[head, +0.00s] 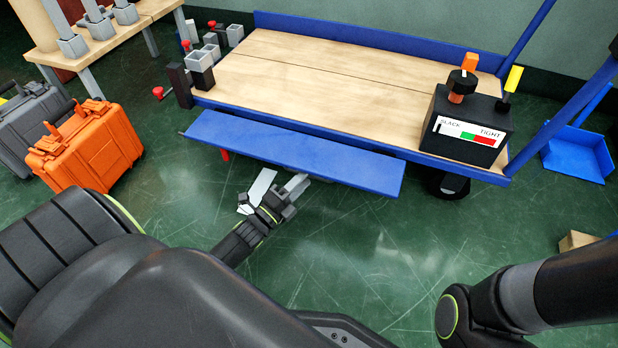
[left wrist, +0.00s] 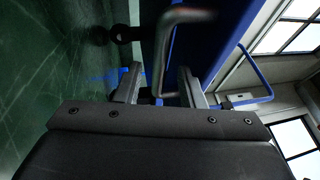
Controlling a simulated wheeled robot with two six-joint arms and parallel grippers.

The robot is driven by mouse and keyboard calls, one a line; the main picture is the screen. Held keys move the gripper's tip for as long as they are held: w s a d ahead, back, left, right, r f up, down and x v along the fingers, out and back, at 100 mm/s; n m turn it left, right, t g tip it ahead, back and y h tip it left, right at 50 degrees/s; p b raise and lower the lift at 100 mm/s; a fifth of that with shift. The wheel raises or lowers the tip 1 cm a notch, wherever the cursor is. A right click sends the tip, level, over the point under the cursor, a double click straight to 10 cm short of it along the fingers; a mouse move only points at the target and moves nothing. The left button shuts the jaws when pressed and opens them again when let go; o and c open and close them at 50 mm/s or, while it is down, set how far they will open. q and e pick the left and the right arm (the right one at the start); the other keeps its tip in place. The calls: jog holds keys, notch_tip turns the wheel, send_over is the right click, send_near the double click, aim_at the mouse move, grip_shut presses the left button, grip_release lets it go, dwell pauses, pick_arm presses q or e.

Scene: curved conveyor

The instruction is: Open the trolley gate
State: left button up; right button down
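The trolley (head: 320,75) has a wooden deck with blue rims. A long blue panel, the gate (head: 300,155), lies along its near side, its broad face showing and its outer edge lower in the picture than the deck. I cannot tell its exact tilt. My left gripper (head: 280,184) is just below the gate's near edge. In the left wrist view, a grey bar handle (left wrist: 168,50) on the blue panel (left wrist: 218,38) runs down between the spread fingers (left wrist: 160,88), with gaps beside it. The handle is hidden in the head view. My right gripper is out of view.
A black box (head: 468,125) with a label and knobs stands on the deck's right end. Grey blocks and red-knobbed clamps (head: 178,85) are at the left end. An orange case (head: 92,145) stands on the floor at left. A blue dustpan-like tray (head: 578,155) lies at right.

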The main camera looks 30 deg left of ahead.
pick_arm(q)
jog(key=shift+b+x, duration=0.45)
jog(key=shift+x, duration=1.25)
grip_shut()
